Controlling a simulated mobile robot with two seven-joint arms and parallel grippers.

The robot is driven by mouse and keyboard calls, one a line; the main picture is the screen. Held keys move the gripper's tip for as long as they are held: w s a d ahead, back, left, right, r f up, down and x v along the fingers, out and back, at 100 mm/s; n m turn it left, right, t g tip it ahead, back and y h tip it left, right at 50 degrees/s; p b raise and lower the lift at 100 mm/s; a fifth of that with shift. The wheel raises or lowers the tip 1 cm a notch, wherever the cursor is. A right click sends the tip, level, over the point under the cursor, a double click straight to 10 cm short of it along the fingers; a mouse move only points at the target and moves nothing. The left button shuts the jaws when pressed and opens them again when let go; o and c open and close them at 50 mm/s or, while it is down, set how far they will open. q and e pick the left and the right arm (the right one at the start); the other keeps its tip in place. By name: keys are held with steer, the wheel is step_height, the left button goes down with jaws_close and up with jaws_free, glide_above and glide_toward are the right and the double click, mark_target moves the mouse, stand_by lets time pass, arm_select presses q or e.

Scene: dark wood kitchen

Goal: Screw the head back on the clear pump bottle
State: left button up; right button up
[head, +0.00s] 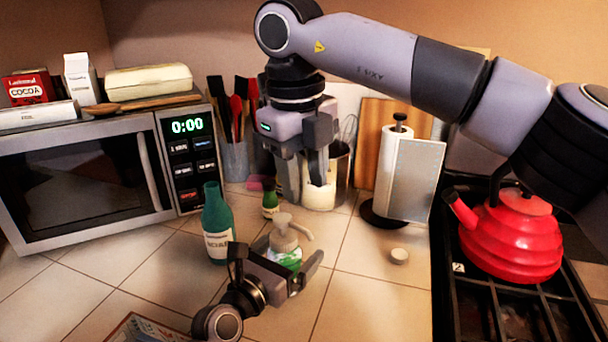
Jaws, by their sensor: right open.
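The clear pump bottle (288,259), with a green-and-white label, stands on the tiled counter. Its beige pump head (283,235) sits at the top of the bottle with the nozzle pointing right; I cannot tell whether the thread is engaged. My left gripper (291,257) is around the bottle body from the front left and appears shut on it; its far finger and the bottle's lower part are hidden. My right gripper (304,196) points down, open and empty, above and behind the pump head, apart from it.
A green bottle (217,222) stands close on the left, a small green bottle (270,203) behind. A paper towel holder (394,170), a small round lid (399,256) and a red kettle (512,238) on the stove are right. A microwave (90,180) is left. Front-right tiles are clear.

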arm_select(q)
steer(key=shift+v, duration=3.6)
